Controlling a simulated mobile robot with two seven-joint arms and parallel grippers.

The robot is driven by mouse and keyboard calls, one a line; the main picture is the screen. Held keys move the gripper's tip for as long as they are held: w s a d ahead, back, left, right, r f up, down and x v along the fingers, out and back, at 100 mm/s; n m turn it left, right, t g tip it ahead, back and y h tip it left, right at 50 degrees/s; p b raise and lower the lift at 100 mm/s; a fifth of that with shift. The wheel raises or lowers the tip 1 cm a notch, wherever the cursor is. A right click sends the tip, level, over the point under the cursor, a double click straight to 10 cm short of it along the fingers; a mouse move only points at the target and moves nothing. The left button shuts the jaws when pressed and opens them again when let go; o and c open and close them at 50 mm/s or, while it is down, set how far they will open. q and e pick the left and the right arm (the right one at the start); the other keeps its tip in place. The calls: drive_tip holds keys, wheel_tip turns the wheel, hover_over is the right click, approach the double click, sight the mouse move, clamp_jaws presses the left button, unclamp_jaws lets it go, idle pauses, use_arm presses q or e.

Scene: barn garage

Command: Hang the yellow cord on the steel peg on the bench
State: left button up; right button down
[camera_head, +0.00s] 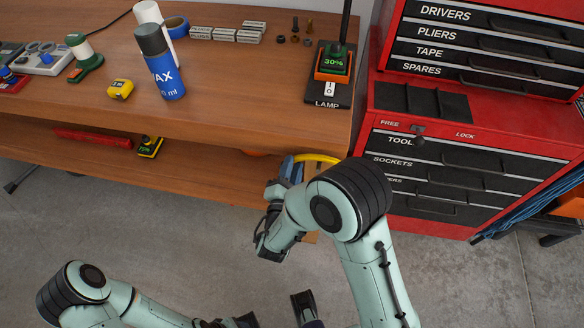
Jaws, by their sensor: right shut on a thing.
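The yellow cord (318,158) shows as a short arc at the right end of the bench's lower shelf, partly hidden behind my right arm. My right gripper (292,169) is at the left end of this arc, below the bench top, and is shut on the cord. My arm hides much of this grip. I cannot make out the steel peg on the bench (230,107). My left arm is low at the left. Dark parts of its gripper (246,320) show at the bottom edge, cut off, so its opening is unclear.
A spray can (164,75), a yellow tape measure (120,89) and a lamp base (330,88) stand on the bench. The red tool chest (372,135) is close to its right. The lower shelf holds a red bar (93,137). Bench top between can and lamp is clear.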

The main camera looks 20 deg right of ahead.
drive_tip(key=shift+f, duration=0.2)
drive_tip(key=c, duration=0.9)
unclamp_jaws()
drive_tip(key=shift+o, duration=0.2)
drive_tip(key=shift+s+a, duration=0.1)
